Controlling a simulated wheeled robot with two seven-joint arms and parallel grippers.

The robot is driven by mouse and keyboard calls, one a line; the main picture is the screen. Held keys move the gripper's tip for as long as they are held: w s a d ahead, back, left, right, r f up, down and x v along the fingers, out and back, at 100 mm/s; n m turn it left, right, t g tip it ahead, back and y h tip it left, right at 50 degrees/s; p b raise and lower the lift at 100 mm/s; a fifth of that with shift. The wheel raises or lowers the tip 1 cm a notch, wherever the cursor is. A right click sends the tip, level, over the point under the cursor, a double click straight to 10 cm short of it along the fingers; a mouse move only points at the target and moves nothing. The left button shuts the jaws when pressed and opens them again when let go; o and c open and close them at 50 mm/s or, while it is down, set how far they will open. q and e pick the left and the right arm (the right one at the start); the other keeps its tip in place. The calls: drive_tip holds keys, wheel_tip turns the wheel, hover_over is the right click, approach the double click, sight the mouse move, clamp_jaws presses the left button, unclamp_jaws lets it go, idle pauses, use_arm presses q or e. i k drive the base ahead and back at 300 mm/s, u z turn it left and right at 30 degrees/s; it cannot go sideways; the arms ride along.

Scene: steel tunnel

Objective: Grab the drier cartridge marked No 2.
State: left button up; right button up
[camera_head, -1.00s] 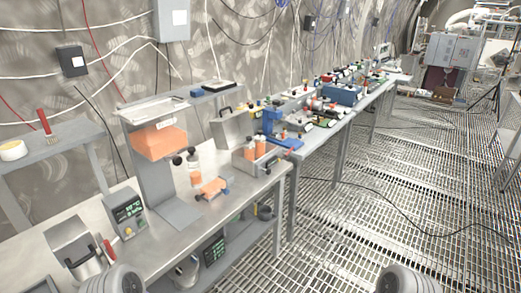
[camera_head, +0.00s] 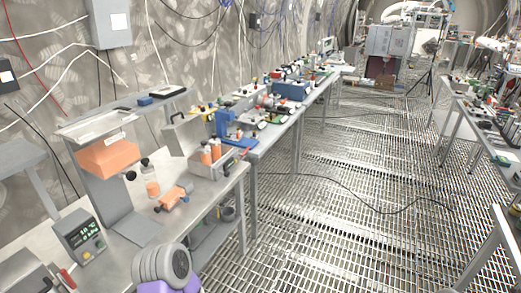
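Several orange cylinders that may be drier cartridges show on the left bench. Two stand in a grey metal holder (camera_head: 222,167): one orange cylinder (camera_head: 207,156) and another beside it (camera_head: 215,147). A separate orange-and-white cylinder (camera_head: 153,188) stands upright on the bench, left of an orange clamp-like piece (camera_head: 174,196). No number can be read on any of them, so I cannot tell which is No 2. My grey and purple arm part shows at the bottom, but neither gripper's fingers are in view.
A blue vise-like tool (camera_head: 230,127) stands farther back. The grated floor (camera_head: 330,210) is open, with a black cable across it. More tables stand at the right.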

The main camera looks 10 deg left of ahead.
sight(215, 142)
drive_tip(key=z, duration=0.1)
drive_tip(key=i, duration=2.9)
drive_tip(key=u, duration=1.6)
